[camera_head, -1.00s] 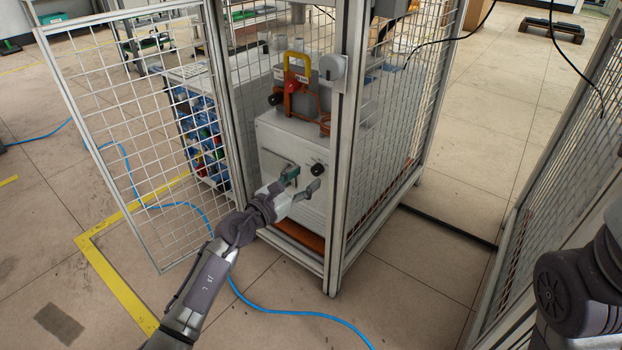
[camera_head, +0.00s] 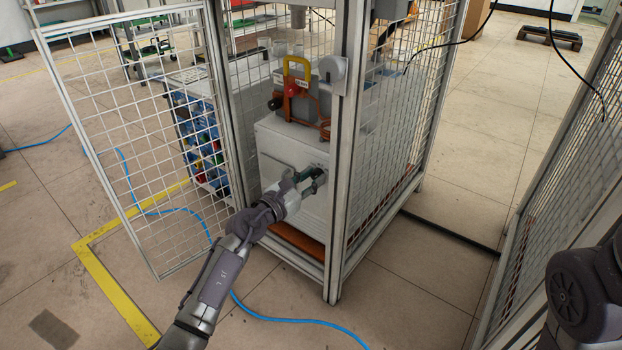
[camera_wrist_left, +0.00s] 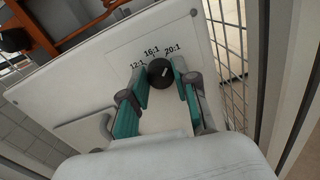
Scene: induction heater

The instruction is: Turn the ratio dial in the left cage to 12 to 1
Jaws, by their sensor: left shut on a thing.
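The ratio dial is a black round knob (camera_wrist_left: 160,74) on the front of the white box (camera_head: 262,152) inside the cage. In the left wrist view the labels 12:1, 16:1 and 20:1 run from left to right above it. A light pointer mark shows on the knob; I cannot tell surely which label it points at. My left gripper (camera_head: 315,175) reaches in through the open cage front. Its two green-padded fingers (camera_wrist_left: 160,88) are shut on the knob from both sides. In the head view the fingers hide the knob. My right gripper is not in view.
The open mesh door (camera_head: 135,150) stands left of the cage. An upright cage post (camera_head: 341,190) is close right of my left gripper. A yellow-handled orange device (camera_head: 298,85) sits on the white box. A blue hose (camera_head: 290,316) lies on the floor.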

